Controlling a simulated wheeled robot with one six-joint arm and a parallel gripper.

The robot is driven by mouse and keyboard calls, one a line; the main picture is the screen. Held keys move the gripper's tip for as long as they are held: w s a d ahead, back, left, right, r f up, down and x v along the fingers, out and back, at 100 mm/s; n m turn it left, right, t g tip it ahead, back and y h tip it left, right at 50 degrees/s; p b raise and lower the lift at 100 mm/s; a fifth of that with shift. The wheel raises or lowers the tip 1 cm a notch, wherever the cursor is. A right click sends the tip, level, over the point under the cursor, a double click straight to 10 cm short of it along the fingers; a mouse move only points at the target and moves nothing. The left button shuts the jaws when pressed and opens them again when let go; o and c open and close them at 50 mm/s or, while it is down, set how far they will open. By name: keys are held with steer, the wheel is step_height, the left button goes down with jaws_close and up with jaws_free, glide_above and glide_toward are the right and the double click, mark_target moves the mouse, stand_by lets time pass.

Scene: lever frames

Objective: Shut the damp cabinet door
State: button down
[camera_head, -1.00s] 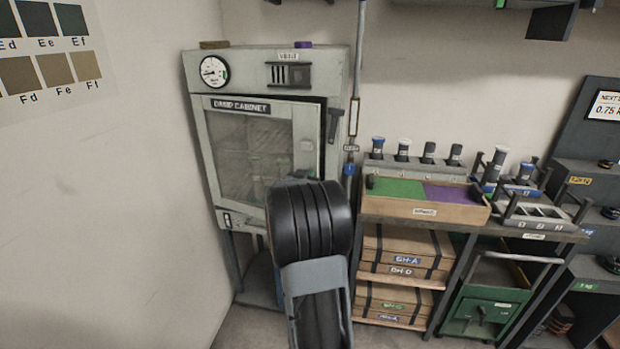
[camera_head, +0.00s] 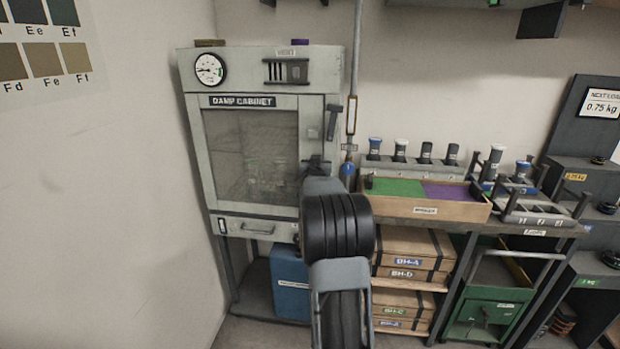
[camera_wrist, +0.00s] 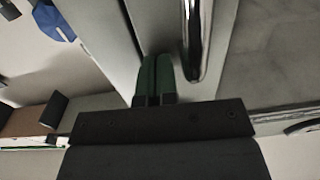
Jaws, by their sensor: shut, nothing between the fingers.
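The damp cabinet (camera_head: 262,65) is a grey box on a stand at the left of the head view. Its windowed door (camera_head: 250,155) looks flush with the frame, or nearly so; no dark gap shows along its right edge. A dark lever handle (camera_head: 333,120) hangs steeply downward at the right of the door. My gripper (camera_head: 316,165) is at the lower right part of the door, below the lever, and partly hides that edge. In the wrist view its green fingertips (camera_wrist: 154,75) are together and empty, beside a shiny metal bar (camera_wrist: 196,40). I cannot tell whether they touch the door.
A vertical pole (camera_head: 352,110) stands just right of the cabinet. Right of it, a bench holds a wooden tray (camera_head: 440,208) with green and purple sections, with boxes (camera_head: 408,262) below. A blue container (camera_head: 290,283) sits under the cabinet. A wall (camera_head: 110,200) bounds the left.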

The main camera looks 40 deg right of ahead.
steer(key=b+v, duration=0.1)
steer(key=v, duration=1.3)
steer(key=shift+w+a, duration=0.15)
steer(key=shift+a, duration=0.05)
